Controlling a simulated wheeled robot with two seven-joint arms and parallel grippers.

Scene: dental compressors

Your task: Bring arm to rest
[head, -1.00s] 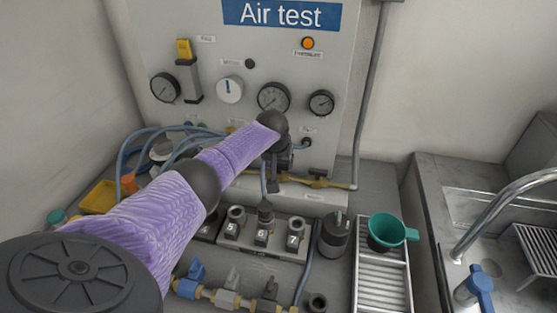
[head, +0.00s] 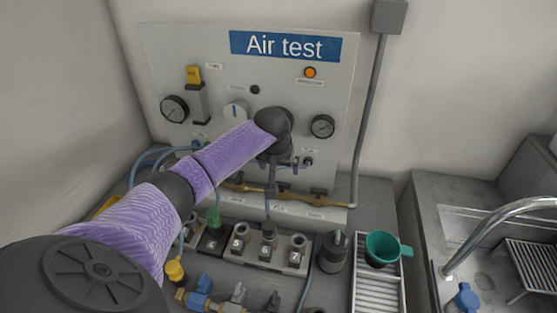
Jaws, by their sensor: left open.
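My left arm, in a purple sleeve, reaches in from the lower left of the head view. Its dark wrist is in front of the Air test panel (head: 345,85) and hides the middle gauge. My left gripper (head: 272,184) hangs below the wrist, small and dark, in front of the brass pipe. It is open, and I see nothing held in it. My right gripper is not in view.
Below the gripper is a numbered socket block (head: 240,257) with a hose plug (head: 268,230) at 6 and a green plug (head: 213,219) at 4. A dark canister (head: 334,252), a green cup (head: 382,247) on a slatted tray (head: 377,291) and a sink tap (head: 500,222) are to the right.

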